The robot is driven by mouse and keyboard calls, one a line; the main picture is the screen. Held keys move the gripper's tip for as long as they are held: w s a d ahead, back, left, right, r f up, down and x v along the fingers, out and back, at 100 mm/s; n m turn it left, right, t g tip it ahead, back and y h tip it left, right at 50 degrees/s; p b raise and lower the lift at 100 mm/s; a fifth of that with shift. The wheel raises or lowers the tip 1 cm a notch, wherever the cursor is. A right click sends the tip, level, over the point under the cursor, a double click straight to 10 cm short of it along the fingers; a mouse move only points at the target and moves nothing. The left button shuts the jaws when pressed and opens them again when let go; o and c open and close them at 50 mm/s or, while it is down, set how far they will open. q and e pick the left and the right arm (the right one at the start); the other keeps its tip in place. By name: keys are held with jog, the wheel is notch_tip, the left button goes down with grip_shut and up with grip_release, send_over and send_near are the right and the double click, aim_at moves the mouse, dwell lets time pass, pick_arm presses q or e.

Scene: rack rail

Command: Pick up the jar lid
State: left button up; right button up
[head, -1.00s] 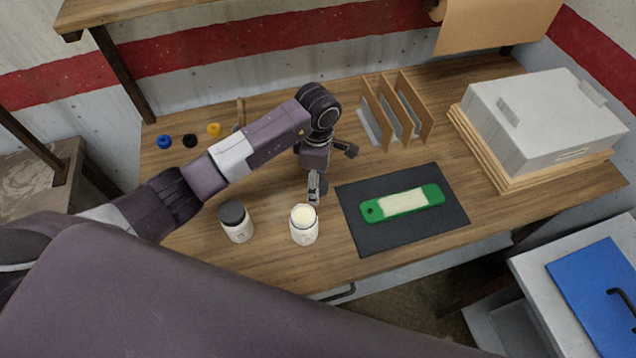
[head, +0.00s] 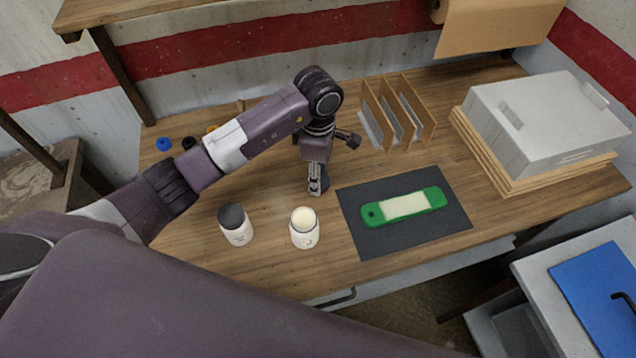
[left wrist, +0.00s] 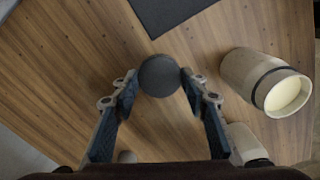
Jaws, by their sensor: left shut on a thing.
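The jar lid (left wrist: 160,76), a dark grey round disc, sits between the fingertips of my left gripper (left wrist: 160,78) in the left wrist view. The left gripper is shut on it by its edges. In the head view the left gripper (head: 318,190) points down just behind the open jar (head: 304,228), and the lid cannot be made out there. The open white jar has pale contents and also shows in the left wrist view (left wrist: 250,72). How high the lid is above the table is hard to tell. My right gripper is not in view.
A closed jar with a dark lid (head: 236,224) stands left of the open jar. A dark mat (head: 378,242) with a green tool (head: 432,198) lies to the right. An upright rack (head: 412,100) stands behind. Small blue (head: 164,144) and black (head: 189,143) caps lie at the back left.

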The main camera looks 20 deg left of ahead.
pick_arm(q)
notch_tip(320, 180, up, 8)
jog(key=shift+w+r+b, duration=0.1)
jog(key=shift+w+b, duration=0.05)
jog(key=shift+b, duration=1.05)
notch_tip(320, 180, up, 8)
jog(key=shift+s, duration=0.2)
